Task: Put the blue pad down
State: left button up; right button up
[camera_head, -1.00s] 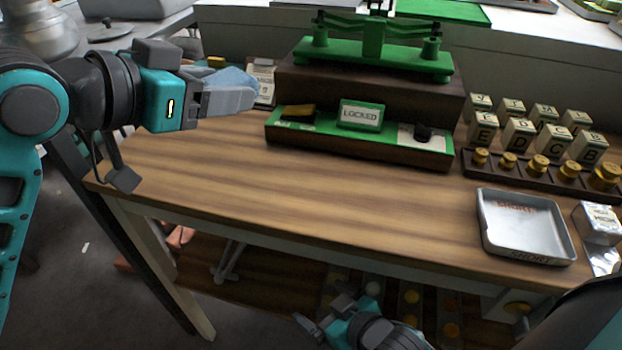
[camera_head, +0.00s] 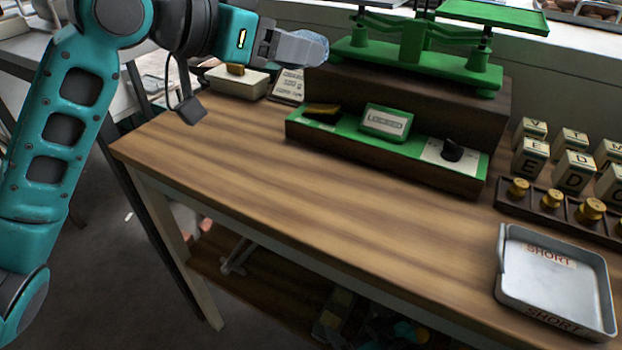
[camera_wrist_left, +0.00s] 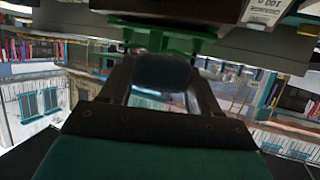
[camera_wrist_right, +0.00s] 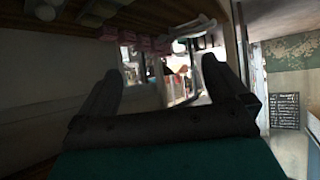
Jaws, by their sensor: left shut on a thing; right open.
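My left gripper (camera_head: 272,46) is shut on the pale blue-grey pad (camera_head: 303,48) and holds it in the air above the back left of the wooden table (camera_head: 230,160), left of the green balance. In the left wrist view the pad (camera_wrist_left: 162,72) shows dark between the two fingers. My right gripper (camera_wrist_right: 160,88) is open and empty in the right wrist view. In the head view only small teal parts of that arm show low down, below the table's front edge.
A green balance (camera_head: 415,45) stands on a dark stepped base with a green-topped panel (camera_head: 385,125). A white box (camera_head: 237,80) and a card (camera_head: 288,86) stand at the back left. Lettered blocks (camera_head: 573,170), brass weights (camera_head: 551,200) and a grey tray (camera_head: 520,250) are right. The table's front left is clear.

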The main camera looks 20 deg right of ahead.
pick_arm(q)
jog(key=b, duration=0.2)
send_over(292, 183)
notch_tip(292, 183, down, 15)
jog(key=shift+r, duration=0.1)
jog(key=shift+f+b, duration=0.3)
jog(key=shift+f, duration=0.2)
notch_tip(292, 183, down, 4)
jog(key=shift+r+b, duration=0.25)
jog(key=shift+b, duration=0.1)
jog(key=shift+f, duration=0.3)
pick_arm(e)
jog(key=shift+w+a+f, duration=0.25)
jog(key=shift+a+f, duration=0.05)
jog(key=shift+a, duration=0.15)
jog(key=shift+w+a+f, duration=0.2)
jog(key=shift+a+f, duration=0.05)
jog(key=shift+a, duration=0.2)
pick_arm(q)
jog(key=shift+f, duration=0.15)
jog(key=o, duration=1)
jog(key=shift+o, duration=0.2)
pick_arm(e)
jog(key=shift+d, duration=0.2)
